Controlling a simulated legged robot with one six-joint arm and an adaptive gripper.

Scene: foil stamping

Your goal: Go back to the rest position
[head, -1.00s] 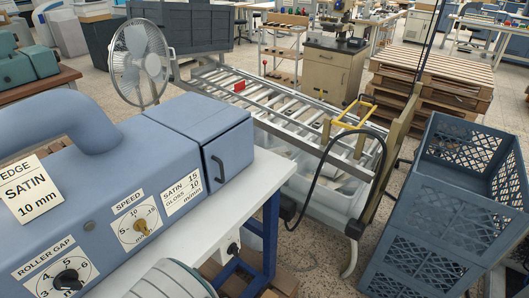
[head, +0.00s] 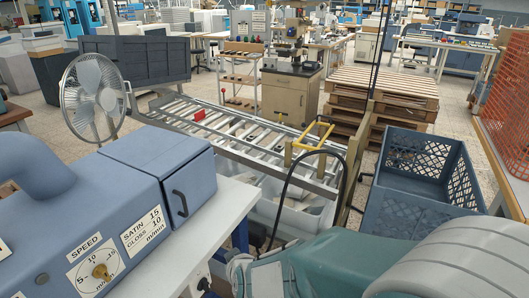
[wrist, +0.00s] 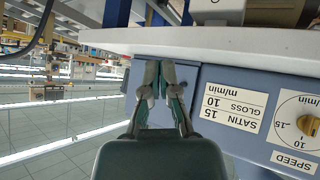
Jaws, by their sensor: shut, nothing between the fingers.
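My gripper (wrist: 163,82) shows in the wrist view, its two fingers together and empty. It is in front of the blue machine (wrist: 235,120), which appears upside down there with its "SATIN 15 GLOSS 10" label and the speed dial (wrist: 302,121). I cannot tell whether the fingers touch the machine. In the head view the blue machine (head: 160,150) stands at the left on a white table (head: 215,215). My green and grey arm parts fill the lower right of the head view, and the gripper's fingers are hidden there.
A roller conveyor (head: 225,135) with a yellow frame (head: 313,136) lies beyond the table. A fan (head: 92,100) stands behind the machine. A blue crate (head: 400,200) is at the right, with stacked pallets (head: 378,92) behind it. An orange mesh panel (head: 507,95) stands at the far right.

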